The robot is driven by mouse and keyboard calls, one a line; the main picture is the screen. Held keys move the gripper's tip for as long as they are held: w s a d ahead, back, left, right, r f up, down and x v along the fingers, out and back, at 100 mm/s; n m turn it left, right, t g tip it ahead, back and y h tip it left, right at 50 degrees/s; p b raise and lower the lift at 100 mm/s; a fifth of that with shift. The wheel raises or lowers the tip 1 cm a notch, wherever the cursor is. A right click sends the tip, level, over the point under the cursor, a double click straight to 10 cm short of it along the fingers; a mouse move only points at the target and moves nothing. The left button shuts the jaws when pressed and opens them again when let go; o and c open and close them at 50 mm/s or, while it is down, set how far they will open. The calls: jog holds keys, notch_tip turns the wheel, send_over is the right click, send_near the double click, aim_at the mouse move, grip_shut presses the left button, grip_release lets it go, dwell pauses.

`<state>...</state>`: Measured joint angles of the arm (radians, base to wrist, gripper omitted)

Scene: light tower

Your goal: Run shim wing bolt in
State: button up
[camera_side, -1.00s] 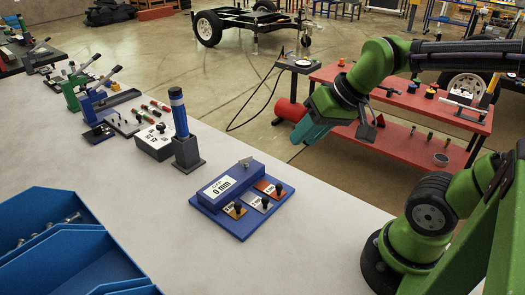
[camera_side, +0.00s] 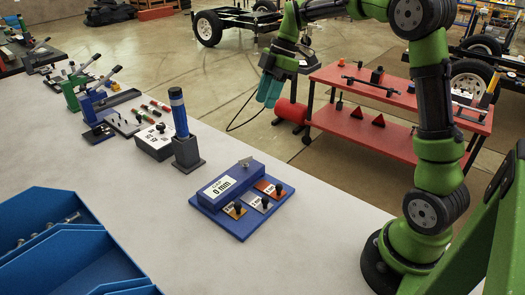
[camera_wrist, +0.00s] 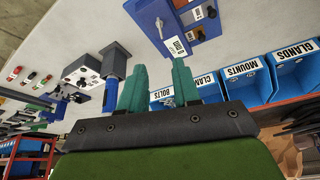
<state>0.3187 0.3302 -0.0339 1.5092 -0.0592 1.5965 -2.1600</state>
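The blue shim fixture (camera_side: 230,192) stands on the bench with a display (camera_side: 220,187) reading "0 mm". A small silver wing bolt (camera_side: 245,161) sticks up at its back edge. Three shims lie in front, yellow (camera_side: 234,210), grey (camera_side: 259,204) and orange (camera_side: 270,188), each with a black knob. My gripper (camera_side: 270,92) hangs beyond the bench, well apart from the fixture. In the wrist view its two teal fingers (camera_wrist: 158,85) are apart with nothing between them. The fixture (camera_wrist: 190,14) and the silver wing bolt (camera_wrist: 160,28) show above the fingers there.
A dark blue post on a grey base (camera_side: 187,150) and a white-topped box (camera_side: 155,141) stand left of the fixture. Blue bins (camera_side: 70,250) fill the near left corner. A red cart (camera_side: 400,95) stands behind. Bare bench lies around the fixture.

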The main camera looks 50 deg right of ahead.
aim_at(246, 161)
jog(key=x, duration=1.7)
jog(key=shift+c, duration=0.5)
jog(key=shift+r, duration=0.1)
grip_shut()
